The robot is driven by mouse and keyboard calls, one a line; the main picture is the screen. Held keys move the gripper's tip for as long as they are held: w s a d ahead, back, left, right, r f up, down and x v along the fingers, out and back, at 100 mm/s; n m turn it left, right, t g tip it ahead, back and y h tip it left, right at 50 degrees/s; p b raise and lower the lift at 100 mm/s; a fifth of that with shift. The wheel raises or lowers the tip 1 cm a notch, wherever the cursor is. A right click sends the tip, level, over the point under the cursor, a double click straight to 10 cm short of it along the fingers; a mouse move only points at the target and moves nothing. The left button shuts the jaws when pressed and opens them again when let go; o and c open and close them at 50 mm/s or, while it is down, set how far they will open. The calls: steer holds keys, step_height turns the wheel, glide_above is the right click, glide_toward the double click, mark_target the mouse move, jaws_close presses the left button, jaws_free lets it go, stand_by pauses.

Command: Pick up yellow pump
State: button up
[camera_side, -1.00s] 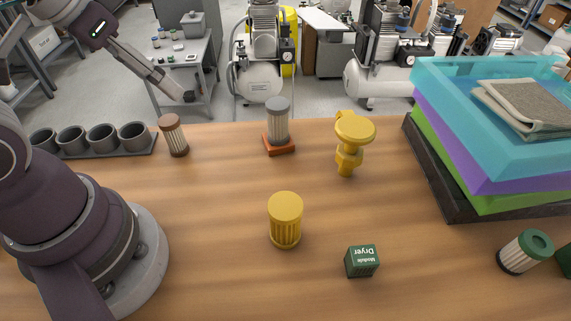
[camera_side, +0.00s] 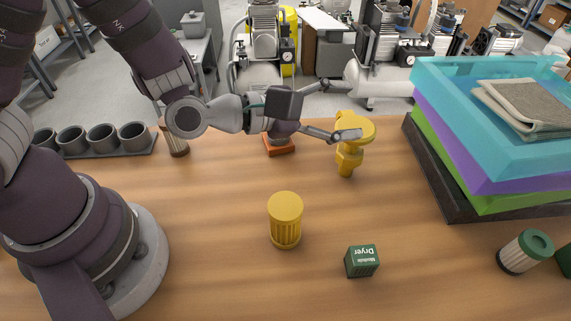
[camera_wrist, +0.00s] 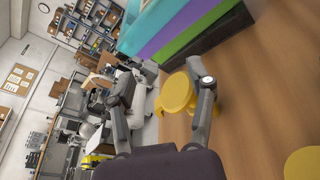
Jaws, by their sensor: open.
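The yellow pump (camera_side: 350,157) stands upright on the wooden table, right of centre in the side view. My gripper (camera_side: 345,135) is open and reaches sideways to the pump's upper part, partly covering it. In the wrist view the round yellow top of the pump (camera_wrist: 176,93) shows beside the right-hand finger, on the inner side of my gripper (camera_wrist: 154,86). That finger overlaps part of the pump. I cannot tell whether it touches.
A yellow ribbed cylinder (camera_side: 285,222) and a green dryer module box (camera_side: 362,262) stand in front. Stacked coloured trays (camera_side: 450,150) are close on the right. An orange-based filter (camera_side: 280,146) is partly hidden behind my gripper. A cup rack (camera_side: 85,151) sits left.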

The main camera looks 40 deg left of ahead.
step_height(320, 180, down, 2)
steer(key=a+n+t+y, duration=0.1)
steer(key=a+n+t, duration=0.1)
steer(key=n, duration=0.5)
steer(key=n+t+y, duration=0.1)
steer(key=n+t, duration=0.1)
glide_toward(348, 161)
steer(key=w+r, duration=0.1)
steer(key=w, duration=0.2)
steer(key=w+r, duration=0.1)
steer(key=shift+w+a+r, duration=0.1)
steer(key=shift+w+r, duration=0.25)
steer(key=shift+x, duration=3.7)
jaws_close()
